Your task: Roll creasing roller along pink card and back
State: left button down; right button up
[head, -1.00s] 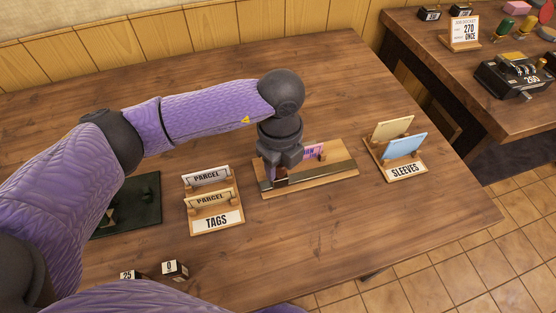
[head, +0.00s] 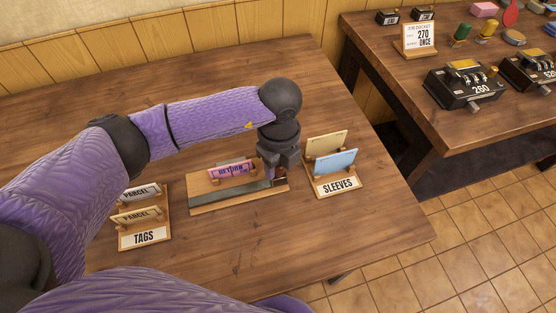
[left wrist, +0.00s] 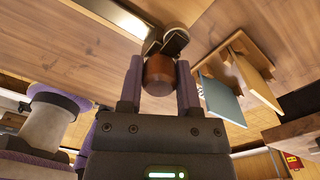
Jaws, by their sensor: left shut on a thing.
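The pink card (head: 232,169) stands in a holder at the back of a wooden board (head: 203,208) with a dark metal rail (head: 231,193) along its front. Part of its printed word "RETURN" shows. My left gripper (head: 275,178) points down at the right end of the rail. In the left wrist view its two fingers (left wrist: 160,85) are shut on the brown, rounded handle of the creasing roller (left wrist: 158,76). The roller's lower part and its contact with the rail are hard to make out. My right gripper is not in view.
The SLEEVES stand (head: 338,187), with a cream and a blue sleeve, is close to the right of my left gripper. The TAGS stand (head: 144,237) is left of the board. A second table (head: 436,130) with numbered machines stands at the right. The table front is clear.

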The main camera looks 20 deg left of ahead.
pick_arm(q)
jog(key=c, duration=0.7)
grip_release()
jog(key=shift+w+d+r, duration=0.1)
jog(key=o, duration=0.4)
jog(key=shift+w+d, duration=0.1)
jog(key=shift+d, duration=0.05)
notch_tip(320, 180, up, 10)
jog(key=p, duration=0.3)
